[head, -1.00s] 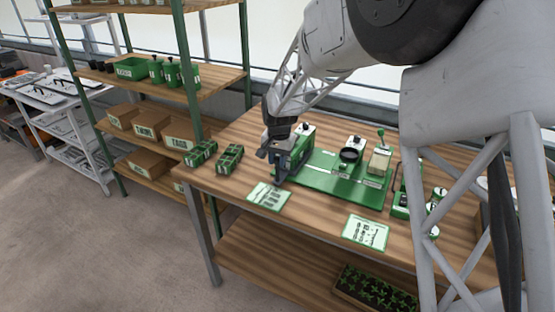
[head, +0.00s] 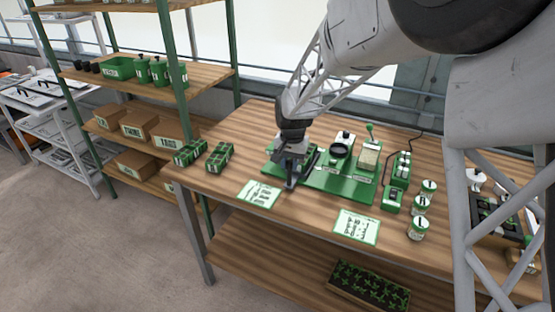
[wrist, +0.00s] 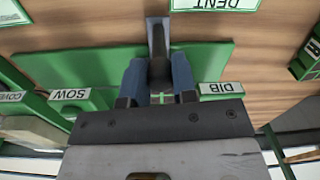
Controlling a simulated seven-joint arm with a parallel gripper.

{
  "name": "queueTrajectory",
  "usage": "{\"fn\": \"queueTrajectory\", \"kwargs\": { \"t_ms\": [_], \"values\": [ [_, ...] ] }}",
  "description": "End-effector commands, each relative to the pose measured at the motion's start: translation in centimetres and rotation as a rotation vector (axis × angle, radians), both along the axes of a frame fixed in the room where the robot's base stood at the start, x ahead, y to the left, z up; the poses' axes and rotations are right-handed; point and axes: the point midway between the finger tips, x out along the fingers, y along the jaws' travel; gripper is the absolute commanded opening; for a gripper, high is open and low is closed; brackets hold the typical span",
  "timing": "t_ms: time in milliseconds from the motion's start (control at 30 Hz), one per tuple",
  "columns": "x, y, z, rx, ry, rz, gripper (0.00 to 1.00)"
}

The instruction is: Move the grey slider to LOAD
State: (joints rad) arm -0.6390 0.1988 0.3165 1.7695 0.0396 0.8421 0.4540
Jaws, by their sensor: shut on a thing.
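My gripper (head: 290,165) is over the left part of the green seeder base (head: 345,190) on the wooden bench. In the wrist view its two blue-grey fingers (wrist: 159,92) are closed on a dark grey bar (wrist: 158,66), which ends in a paler grey plate. I cannot tell for certain that this bar is the grey slider. A DIB label (wrist: 220,88) is beside the fingers, and a SOW label (wrist: 70,95) is on the other side. I see no readable LOAD mark. My gripper hides much of the left station in the head view.
Printed cards (head: 258,194) lie along the bench front. Right of the base stand a green control box (head: 393,200) with a cable and several small canisters (head: 420,205). Green packs (head: 220,156) lie to the left. Upright stations with a green-knobbed lever (head: 369,128) rise behind.

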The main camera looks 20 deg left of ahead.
Motion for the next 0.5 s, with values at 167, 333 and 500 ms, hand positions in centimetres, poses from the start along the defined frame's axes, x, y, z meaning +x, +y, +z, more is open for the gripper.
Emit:
{"fn": "queueTrajectory", "kwargs": {
  "t_ms": [167, 333, 500],
  "values": [
    [0.1, -2.0, 0.1, 0.0, -0.002, -0.002, 0.0],
    [0.1, -2.2, 0.0, 0.0, -0.002, 0.0, 0.0],
    [0.1, -2.2, 0.0, 0.0, -0.002, 0.0, 0.0]
  ]
}}
